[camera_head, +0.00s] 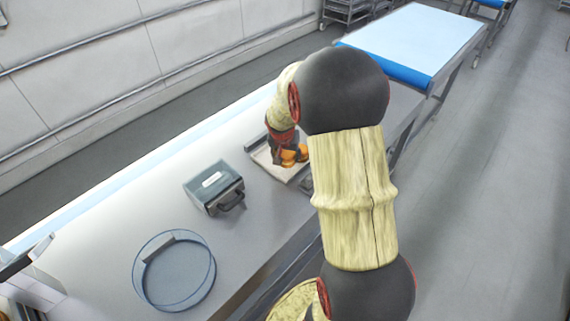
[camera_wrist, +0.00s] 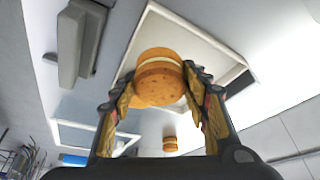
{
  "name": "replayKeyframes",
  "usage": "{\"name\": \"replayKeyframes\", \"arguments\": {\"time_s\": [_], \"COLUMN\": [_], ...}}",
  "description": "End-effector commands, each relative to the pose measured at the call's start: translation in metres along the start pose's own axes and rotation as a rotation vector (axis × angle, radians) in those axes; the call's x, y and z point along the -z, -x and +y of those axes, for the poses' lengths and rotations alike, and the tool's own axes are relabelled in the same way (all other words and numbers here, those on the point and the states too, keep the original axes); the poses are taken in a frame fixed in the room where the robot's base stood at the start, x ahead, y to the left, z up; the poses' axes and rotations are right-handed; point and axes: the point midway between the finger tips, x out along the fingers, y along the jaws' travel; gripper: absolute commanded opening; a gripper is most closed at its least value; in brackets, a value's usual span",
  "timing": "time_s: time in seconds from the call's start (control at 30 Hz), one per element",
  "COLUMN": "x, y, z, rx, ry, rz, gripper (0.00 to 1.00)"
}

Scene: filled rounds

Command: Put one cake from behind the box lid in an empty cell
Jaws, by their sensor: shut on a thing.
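My gripper (camera_wrist: 160,82) is shut on a round orange-brown cake (camera_wrist: 158,80) with a pale middle layer, one finger on each side. A second, similar cake (camera_wrist: 170,144) shows smaller, below the held one in the wrist view. A pale, shallow box with a raised rim (camera_wrist: 240,68) lies beyond the held cake. In the head view my gripper (camera_head: 281,143) is over the pale box (camera_head: 272,167), with orange cake shapes at its tip; which one is held is unclear there. The box's cells and its lid cannot be made out clearly.
A grey-green case with a dark handle (camera_head: 213,186) stands left of the box on the long grey counter (camera_head: 110,225). A round, clear-walled, blue-rimmed dish (camera_head: 178,285) is nearer. The counter between them is clear. A blue-edged table (camera_head: 420,40) stands beyond.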

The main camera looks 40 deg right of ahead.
Motion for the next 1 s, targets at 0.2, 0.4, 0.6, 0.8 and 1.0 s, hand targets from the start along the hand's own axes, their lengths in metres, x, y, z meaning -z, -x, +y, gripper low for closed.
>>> {"name": "replayKeyframes", "arguments": {"time_s": [0.2,0.4,0.6,0.8,1.0], "x": [-0.013,-0.017,-0.017,-0.018,-0.018], "y": [-0.026,-0.036,-0.035,-0.038,-0.038], "z": [-0.007,-0.007,-0.007,-0.007,-0.007], "rx": [-0.001,0.0,0.0,0.0,0.0], "ry": [0.0,-0.001,-0.001,0.0,0.0], "rz": [-0.003,-0.001,-0.001,-0.001,-0.001], "gripper": [0.35,0.35,0.35,0.48,0.54]}}
